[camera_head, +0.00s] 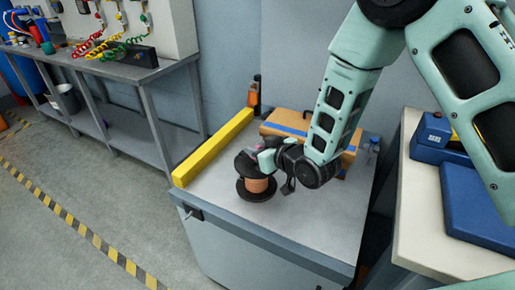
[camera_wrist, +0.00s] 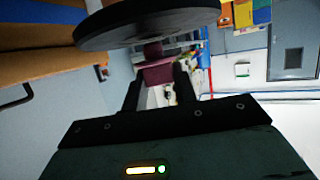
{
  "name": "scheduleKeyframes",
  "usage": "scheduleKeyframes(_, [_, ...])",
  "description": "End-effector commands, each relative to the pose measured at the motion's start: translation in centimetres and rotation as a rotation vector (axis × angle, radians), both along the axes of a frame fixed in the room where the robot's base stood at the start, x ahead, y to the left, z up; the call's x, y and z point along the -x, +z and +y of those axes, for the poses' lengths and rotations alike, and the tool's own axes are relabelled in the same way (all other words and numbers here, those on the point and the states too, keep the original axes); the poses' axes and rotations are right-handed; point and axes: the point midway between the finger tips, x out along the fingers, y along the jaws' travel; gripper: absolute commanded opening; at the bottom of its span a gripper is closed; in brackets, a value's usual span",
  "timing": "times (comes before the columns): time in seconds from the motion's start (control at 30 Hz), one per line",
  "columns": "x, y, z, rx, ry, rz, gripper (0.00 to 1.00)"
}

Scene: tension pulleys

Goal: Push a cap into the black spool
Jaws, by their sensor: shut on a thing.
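The black spool (camera_head: 257,185) stands upright on the grey bench top in the head view, with an orange-brown winding between its black flanges. One round black flange (camera_wrist: 150,22) fills the top of the wrist view. My gripper (camera_head: 262,157) is at the spool's upper end, on its right side, and partly covers it. In the wrist view my gripper (camera_wrist: 160,88) is shut on a small dark-red piece (camera_wrist: 157,72), which looks like the cap. The piece is close to the flange in that view. Whether it touches the spool or sits in its hole is hidden.
A yellow bar (camera_head: 213,148) runs along the bench's left edge. Blue cases (camera_head: 475,200) lie on the right-hand table. The bench front (camera_head: 300,230) is clear.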

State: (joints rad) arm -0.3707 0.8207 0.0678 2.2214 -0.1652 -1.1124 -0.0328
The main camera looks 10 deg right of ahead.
Motion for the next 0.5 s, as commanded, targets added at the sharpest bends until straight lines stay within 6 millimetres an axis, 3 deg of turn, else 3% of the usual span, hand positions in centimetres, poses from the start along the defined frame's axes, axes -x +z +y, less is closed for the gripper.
scheduleKeyframes(0.5, [0.0, -1.3, 0.0, 0.000, 0.000, 0.000, 0.07])
